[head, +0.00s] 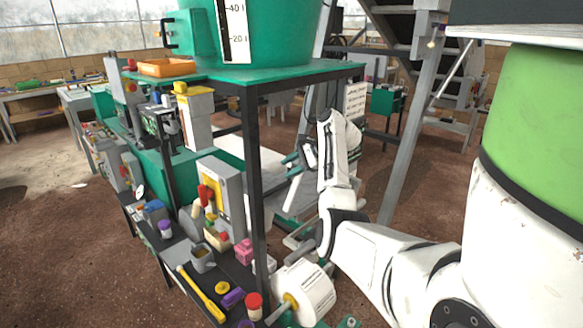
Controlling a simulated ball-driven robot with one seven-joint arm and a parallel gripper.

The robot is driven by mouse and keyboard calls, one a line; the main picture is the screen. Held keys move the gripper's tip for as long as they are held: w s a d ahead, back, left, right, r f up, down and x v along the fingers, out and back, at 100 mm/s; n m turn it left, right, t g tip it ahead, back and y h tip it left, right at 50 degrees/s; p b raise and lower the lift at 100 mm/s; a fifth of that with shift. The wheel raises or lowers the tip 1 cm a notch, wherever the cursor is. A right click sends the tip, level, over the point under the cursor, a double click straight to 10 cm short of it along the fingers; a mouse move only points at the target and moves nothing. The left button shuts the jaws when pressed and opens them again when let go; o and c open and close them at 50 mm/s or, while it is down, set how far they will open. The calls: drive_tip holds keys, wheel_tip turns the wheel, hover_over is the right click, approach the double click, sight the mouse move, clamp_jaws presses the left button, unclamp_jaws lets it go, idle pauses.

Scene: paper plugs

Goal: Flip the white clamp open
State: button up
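My white arm reaches in from the right, bends near the table's corner post and rises behind it. My gripper (309,157) is at the arm's far end, beyond the post, small and partly turned away. I cannot make out whether its fingers are open or shut, or whether it touches anything. I cannot pick out the white clamp with certainty. Pale machine parts (292,187) lie below and left of the gripper, partly hidden by the post and my arm.
A green-topped table (300,75) with a dark corner post (254,170) stands close on the left. Its lower shelf holds a yellow-handled tool (200,293), a grey box (220,190) and several small items. Grey stairs (405,140) rise behind.

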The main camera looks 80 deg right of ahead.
drive_tip(key=shift+s+r, duration=0.3)
drive_tip(key=shift+s, duration=0.15)
drive_tip(key=b+v, duration=0.2)
drive_tip(key=v, duration=0.7)
drive_tip(key=shift+s+r, duration=0.25)
drive_tip(key=shift+r, duration=0.05)
drive_tip(key=shift+w, duration=0.15)
